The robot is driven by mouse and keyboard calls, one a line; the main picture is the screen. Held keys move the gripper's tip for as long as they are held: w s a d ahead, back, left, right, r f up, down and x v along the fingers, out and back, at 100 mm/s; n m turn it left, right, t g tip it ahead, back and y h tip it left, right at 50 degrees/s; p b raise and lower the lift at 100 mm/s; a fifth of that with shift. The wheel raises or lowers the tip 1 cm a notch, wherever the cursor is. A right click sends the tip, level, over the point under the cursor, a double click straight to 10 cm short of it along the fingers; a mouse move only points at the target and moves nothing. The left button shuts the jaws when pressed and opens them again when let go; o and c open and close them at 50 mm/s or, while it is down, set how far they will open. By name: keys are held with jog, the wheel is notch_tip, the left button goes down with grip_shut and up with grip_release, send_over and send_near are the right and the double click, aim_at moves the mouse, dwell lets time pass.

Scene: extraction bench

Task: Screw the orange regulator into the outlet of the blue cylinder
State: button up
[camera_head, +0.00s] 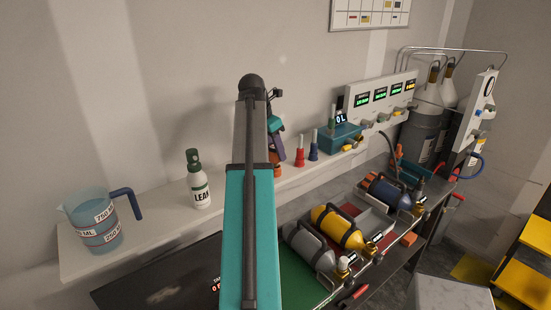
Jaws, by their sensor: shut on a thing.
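The blue cylinder (388,191) lies at the right end of the bench row, with its brass valve and outlet (418,200) at its right end. The outlet's opening is too small to make out. My gripper (276,148) is mostly hidden behind my own teal and grey arm, near the back shelf. It is shut on an orange piece (278,169), which looks like the orange regulator and shows just below my wrist. Whether that piece touches the shelf cannot be told.
A red piece (299,157) and a blue piece (313,151) stand on the shelf to the right. Yellow (334,225) and grey (303,243) cylinders lie left of the blue one. A leak bottle (199,186) and a jug (94,222) stand left. A gauge panel (380,97) is behind.

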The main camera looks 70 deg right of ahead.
jog(key=shift+r, duration=1.7)
jog(key=shift+s, duration=0.1)
